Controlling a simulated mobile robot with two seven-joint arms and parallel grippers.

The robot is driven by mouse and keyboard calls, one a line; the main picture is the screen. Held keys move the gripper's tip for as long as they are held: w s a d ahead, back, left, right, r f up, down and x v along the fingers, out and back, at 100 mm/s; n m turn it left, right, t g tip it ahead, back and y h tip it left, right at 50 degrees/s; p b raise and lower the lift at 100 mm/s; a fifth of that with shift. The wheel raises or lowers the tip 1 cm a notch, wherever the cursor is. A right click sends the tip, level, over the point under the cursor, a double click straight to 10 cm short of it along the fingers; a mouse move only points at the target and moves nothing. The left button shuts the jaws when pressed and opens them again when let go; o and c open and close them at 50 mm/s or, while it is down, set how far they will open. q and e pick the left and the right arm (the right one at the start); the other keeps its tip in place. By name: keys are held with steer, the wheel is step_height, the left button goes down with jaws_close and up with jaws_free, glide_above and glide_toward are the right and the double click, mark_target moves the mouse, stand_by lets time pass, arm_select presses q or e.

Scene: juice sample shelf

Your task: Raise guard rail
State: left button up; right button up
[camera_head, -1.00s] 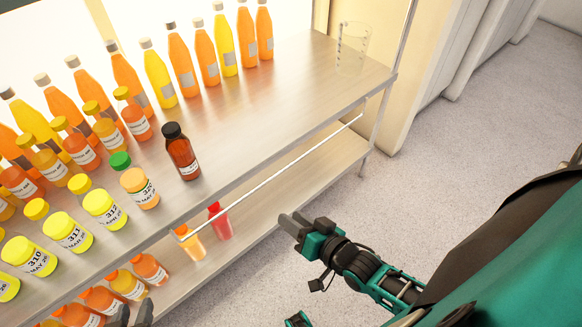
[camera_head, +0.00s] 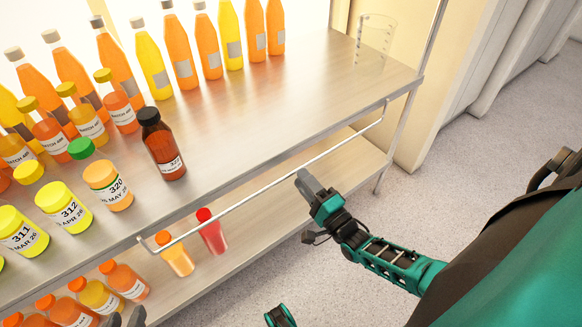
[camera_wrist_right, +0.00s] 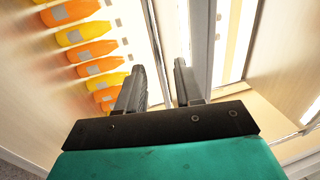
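The guard rail (camera_head: 262,189) is a thin pale rod with bent ends. It hangs along the shelf front, below the upper board's edge and above the lower board. My right gripper (camera_head: 307,183) points at its middle from the front, its tips close to the rod. In the right wrist view, the two fingers of this gripper (camera_wrist_right: 162,82) are apart. A thin bar, seemingly the rail (camera_wrist_right: 157,45), runs towards the gap between them; contact cannot be told. My left gripper (camera_head: 124,319) shows only its fingertips at the bottom edge, apart, with nothing seen between them.
The upper board (camera_head: 285,115) carries several juice bottles and jars; a brown bottle (camera_head: 162,145) stands near its front edge. A clear beaker (camera_head: 374,38) stands at the right end. On the lower board are a red-capped bottle (camera_head: 211,232) and an orange-capped bottle (camera_head: 175,254). A post (camera_head: 402,125) bounds the right.

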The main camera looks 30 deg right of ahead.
steer(key=x, duration=0.6)
steer(key=shift+b, duration=0.4)
steer(key=shift+c, duration=0.2)
jaws_close()
